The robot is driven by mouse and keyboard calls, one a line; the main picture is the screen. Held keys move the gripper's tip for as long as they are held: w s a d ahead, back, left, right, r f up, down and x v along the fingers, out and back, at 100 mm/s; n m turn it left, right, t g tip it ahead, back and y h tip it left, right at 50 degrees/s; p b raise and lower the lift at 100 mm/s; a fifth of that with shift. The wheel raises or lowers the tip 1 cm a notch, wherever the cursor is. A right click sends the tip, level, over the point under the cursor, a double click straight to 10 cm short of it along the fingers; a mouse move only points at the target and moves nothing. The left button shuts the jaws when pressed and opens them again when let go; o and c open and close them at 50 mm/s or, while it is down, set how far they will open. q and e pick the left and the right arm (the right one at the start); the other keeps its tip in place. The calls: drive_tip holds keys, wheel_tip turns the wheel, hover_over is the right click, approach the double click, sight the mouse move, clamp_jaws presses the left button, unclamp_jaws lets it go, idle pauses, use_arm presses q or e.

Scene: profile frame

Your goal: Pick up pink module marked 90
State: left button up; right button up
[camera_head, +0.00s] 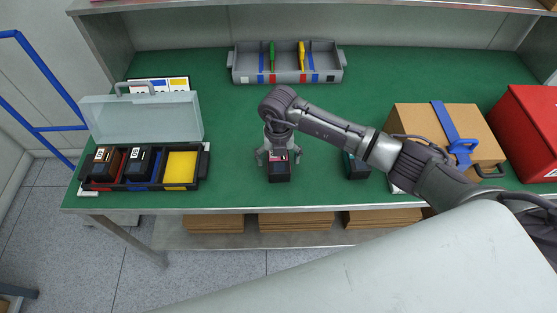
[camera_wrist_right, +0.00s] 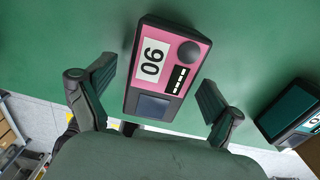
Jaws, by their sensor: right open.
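The pink module marked 90 (camera_wrist_right: 168,65) lies on the green table, with a black body, a pink face, a round knob and a small dark screen. It also shows in the head view (camera_head: 279,174), partly hidden under my right gripper (camera_head: 271,157). In the right wrist view, my right gripper (camera_wrist_right: 158,105) is open, with one finger on each side of the module and gaps between. My left gripper is not in view.
A teal-faced module (camera_wrist_right: 291,110) lies nearby to the right. An open case (camera_head: 143,187) with dark modules and a yellow compartment stands at left. A grey tray (camera_head: 286,75) with two tools is at the back. A cardboard box (camera_head: 415,117) and red box (camera_head: 527,130) stand at right.

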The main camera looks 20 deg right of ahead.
drive_tip(key=c, duration=1.4)
drive_tip(key=shift+r, duration=0.55)
wheel_tip(320, 180, up, 3)
drive_tip(key=shift+w+b, duration=0.1)
drive_tip(key=shift+b, duration=0.75)
drive_tip(key=s+d+r+b, duration=0.1)
drive_tip(key=s+d+r, duration=0.1)
drive_tip(key=s, duration=0.3)
drive_tip(key=s+d+r, duration=0.1)
drive_tip(key=s+r, duration=0.3)
drive_tip(key=s, duration=0.2)
drive_tip(key=shift+s+d+r+b, duration=0.15)
drive_tip(key=shift+d+r+b, duration=0.25)
